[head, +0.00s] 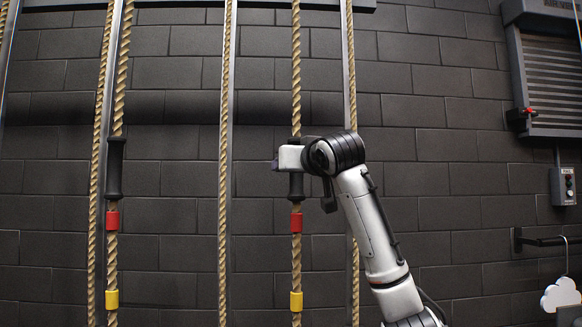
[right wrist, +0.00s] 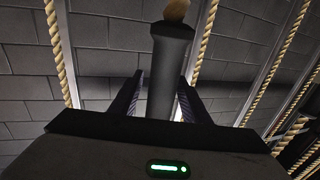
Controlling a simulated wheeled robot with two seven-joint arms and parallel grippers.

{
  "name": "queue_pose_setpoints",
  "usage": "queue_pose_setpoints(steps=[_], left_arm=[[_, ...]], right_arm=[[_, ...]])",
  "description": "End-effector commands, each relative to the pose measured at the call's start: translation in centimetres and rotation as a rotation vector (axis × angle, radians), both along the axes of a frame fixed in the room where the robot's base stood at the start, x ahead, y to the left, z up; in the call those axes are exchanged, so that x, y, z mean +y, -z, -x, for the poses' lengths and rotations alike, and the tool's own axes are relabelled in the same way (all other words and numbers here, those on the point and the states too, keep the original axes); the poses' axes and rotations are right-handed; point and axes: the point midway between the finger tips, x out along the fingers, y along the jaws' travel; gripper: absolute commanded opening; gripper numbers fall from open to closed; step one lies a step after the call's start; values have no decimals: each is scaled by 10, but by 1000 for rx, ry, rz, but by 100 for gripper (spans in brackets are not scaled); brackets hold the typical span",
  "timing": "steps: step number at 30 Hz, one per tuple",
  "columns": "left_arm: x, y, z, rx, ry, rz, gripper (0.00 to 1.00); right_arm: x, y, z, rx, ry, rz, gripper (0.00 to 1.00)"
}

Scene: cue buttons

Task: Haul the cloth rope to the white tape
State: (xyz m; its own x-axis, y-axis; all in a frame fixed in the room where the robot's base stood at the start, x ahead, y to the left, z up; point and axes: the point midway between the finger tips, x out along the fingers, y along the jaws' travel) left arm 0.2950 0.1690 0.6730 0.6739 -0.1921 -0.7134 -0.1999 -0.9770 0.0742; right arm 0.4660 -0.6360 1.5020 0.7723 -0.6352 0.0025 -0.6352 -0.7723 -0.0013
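Several tan ropes hang vertically against the wall in the head view. The left thick rope (head: 122,75) and the right thick rope (head: 296,75) each carry a black handle, with red tape and yellow tape below it. The left handle is free (head: 115,165). My right gripper (head: 289,158) is at the right rope's black handle (head: 296,186). In the right wrist view that handle (right wrist: 168,75) stands between my two fingers, with narrow gaps seemingly left beside it. I see no white tape. My left gripper is not in view.
A dark block wall (head: 430,130) stands behind the ropes, with metal rails between them. At the right are a shuttered panel (head: 552,80), a small control box (head: 566,186) and a white cloud-shaped piece (head: 561,295) hanging from a bracket.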

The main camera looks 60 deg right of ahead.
Motion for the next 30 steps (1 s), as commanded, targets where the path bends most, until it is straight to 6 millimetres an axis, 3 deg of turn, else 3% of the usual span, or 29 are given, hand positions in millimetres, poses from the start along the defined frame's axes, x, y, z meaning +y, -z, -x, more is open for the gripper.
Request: queue_pose_setpoints(steps=[10, 22, 30], left_arm=[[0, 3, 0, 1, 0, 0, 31], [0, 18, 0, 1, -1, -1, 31], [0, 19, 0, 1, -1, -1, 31]], right_arm=[[5, 1, 5, 0, -1, 0, 42], [51, 1, 62, -2, -1, 2, 42], [65, 0, 79, 0, 0, 0, 42]])
